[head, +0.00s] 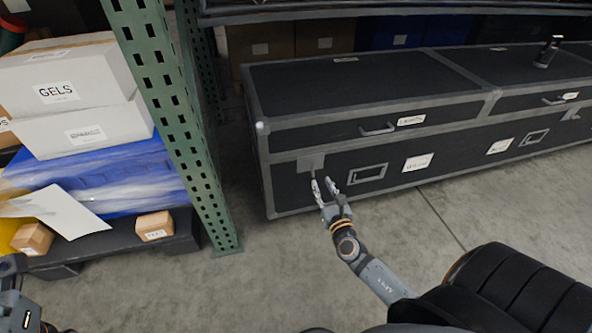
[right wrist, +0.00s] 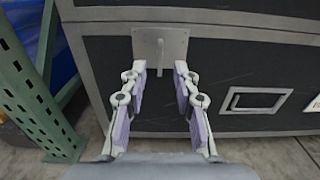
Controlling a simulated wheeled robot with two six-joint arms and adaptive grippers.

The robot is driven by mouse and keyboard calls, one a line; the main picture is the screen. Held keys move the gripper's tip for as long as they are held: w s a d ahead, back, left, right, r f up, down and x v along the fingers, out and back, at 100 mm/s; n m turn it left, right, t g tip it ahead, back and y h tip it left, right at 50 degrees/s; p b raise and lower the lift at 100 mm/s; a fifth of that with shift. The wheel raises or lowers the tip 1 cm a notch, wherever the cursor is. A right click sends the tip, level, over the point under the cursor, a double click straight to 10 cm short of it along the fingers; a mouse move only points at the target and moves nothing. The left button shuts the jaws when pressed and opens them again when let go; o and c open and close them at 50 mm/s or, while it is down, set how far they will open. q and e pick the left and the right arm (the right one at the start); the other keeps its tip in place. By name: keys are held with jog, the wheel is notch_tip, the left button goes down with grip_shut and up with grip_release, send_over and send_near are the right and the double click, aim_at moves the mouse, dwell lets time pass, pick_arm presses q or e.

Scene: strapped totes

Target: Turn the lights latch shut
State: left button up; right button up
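A long black case with grey edging (head: 330,100) stands on the floor. The latch is a grey square plate (head: 311,161) with a small lever at the case's front left, below the lid seam. In the right wrist view the lever (right wrist: 160,52) hangs straight down from the plate (right wrist: 172,38). My right gripper (head: 325,188) is open just in front of and below the latch. In the right wrist view its fingers (right wrist: 160,78) stand apart on either side below the lever, with nothing between them. Part of my left arm shows at the bottom left; its fingers cannot be made out.
A white label (head: 411,121), hard to read, is beside a handle (head: 377,130) on the lid. A recessed handle (head: 367,174) is right of the latch. A green rack post (head: 170,110) stands left, with GELS boxes (head: 60,80) beyond. A dark cylinder (head: 547,52) stands on the case.

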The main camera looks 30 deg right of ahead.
aim_at(314, 168)
jog(key=b+x, duration=0.1)
jog(key=x, duration=0.8)
jog(key=shift+w+d, duration=0.15)
jog(key=shift+w, duration=0.15)
grip_shut()
